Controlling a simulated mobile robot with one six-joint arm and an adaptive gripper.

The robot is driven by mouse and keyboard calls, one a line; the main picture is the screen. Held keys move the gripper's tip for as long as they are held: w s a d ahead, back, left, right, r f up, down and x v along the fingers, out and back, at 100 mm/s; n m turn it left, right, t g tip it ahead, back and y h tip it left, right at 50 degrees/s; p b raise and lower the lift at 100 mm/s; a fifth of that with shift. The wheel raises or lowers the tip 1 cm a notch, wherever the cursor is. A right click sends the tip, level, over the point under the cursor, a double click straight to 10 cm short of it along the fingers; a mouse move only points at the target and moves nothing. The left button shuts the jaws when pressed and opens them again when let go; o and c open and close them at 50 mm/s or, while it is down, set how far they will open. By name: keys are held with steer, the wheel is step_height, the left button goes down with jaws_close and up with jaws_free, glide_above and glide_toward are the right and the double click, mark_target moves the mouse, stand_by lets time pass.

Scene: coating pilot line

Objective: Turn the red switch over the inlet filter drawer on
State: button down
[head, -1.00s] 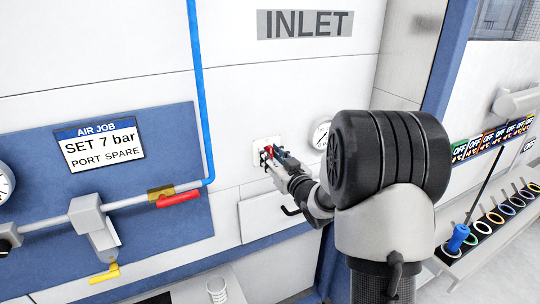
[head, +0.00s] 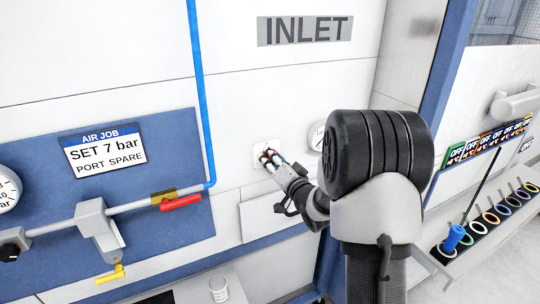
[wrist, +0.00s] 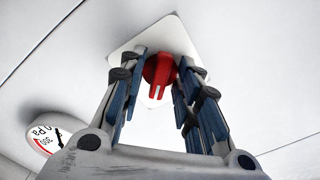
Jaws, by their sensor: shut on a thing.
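The red switch (wrist: 160,70) is a round knob with a grip bar, on a pale square plate (wrist: 128,52) on the white wall panel. In the head view my gripper (head: 271,159) is at the plate and covers most of the switch. The inlet filter drawer (head: 262,217) is the white front below, partly hidden behind my arm.
A round gauge (wrist: 43,139) sits close beside the switch; my wrist partly hides it in the head view. The INLET sign (head: 305,30) is above. To the left are a blue panel with an air pipe and a red-handled valve (head: 181,202).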

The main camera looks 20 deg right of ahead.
steer(key=m+p, duration=0.3)
steer(key=m, duration=0.5)
steer(key=shift+r, duration=0.1)
steer(key=c, duration=1.1)
jaws_free()
steer(key=shift+m, duration=0.3)
steer(key=s, duration=0.6)
steer(key=shift+b, duration=0.4)
